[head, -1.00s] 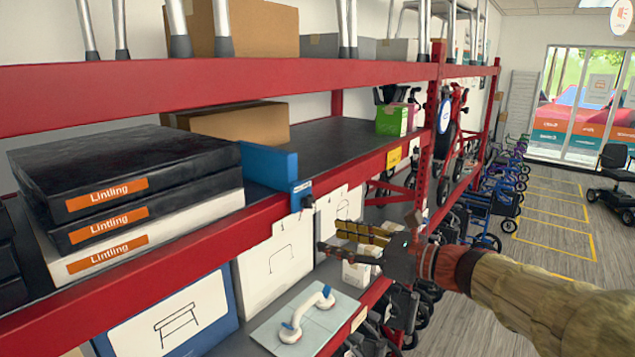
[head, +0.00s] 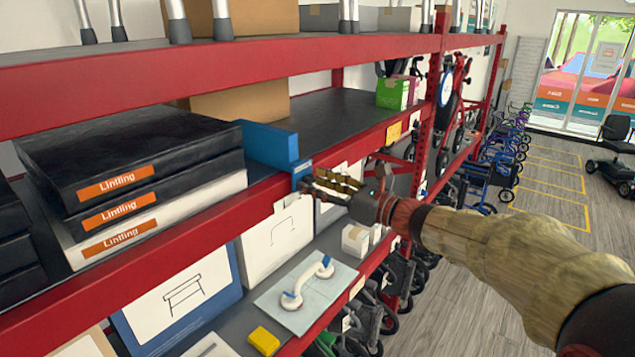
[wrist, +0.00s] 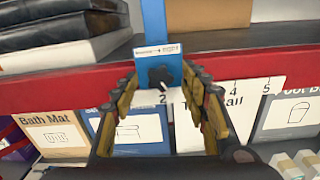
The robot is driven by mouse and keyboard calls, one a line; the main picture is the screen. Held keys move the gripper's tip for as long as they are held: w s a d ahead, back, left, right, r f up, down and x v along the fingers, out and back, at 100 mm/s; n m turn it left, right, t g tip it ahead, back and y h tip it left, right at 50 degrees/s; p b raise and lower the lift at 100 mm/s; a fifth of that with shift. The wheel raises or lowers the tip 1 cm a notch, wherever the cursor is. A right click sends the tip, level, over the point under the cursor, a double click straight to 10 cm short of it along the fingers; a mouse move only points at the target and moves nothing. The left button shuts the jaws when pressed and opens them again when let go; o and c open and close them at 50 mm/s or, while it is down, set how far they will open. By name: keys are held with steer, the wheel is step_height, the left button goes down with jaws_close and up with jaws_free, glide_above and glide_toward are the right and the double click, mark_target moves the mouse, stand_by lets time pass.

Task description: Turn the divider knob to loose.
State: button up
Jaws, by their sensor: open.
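The blue divider (head: 268,146) stands on the dark shelf, just right of the stacked black and white boxes. In the wrist view the divider (wrist: 154,19) comes down over the red shelf edge to a blue front plate with a white label. The black knob (wrist: 160,77) sits on that plate below the label. Its setting is too small to read. My gripper (wrist: 166,90) is open, with one yellow-padded finger on each side of the knob. In the head view my gripper (head: 318,183) is in front of the plate and hides the knob. Contact with the knob cannot be told.
Stacked Lintling boxes (head: 130,180) lie left of the divider. The red shelf beam (head: 160,223) runs along the front edge. A numbered white strip (wrist: 240,92) hangs under it. A grab handle (head: 307,284) lies on the lower shelf.

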steer(key=c, duration=0.3)
steer(key=c, duration=0.8)
steer(key=shift+c, duration=0.3)
steer(key=shift+b, duration=0.45)
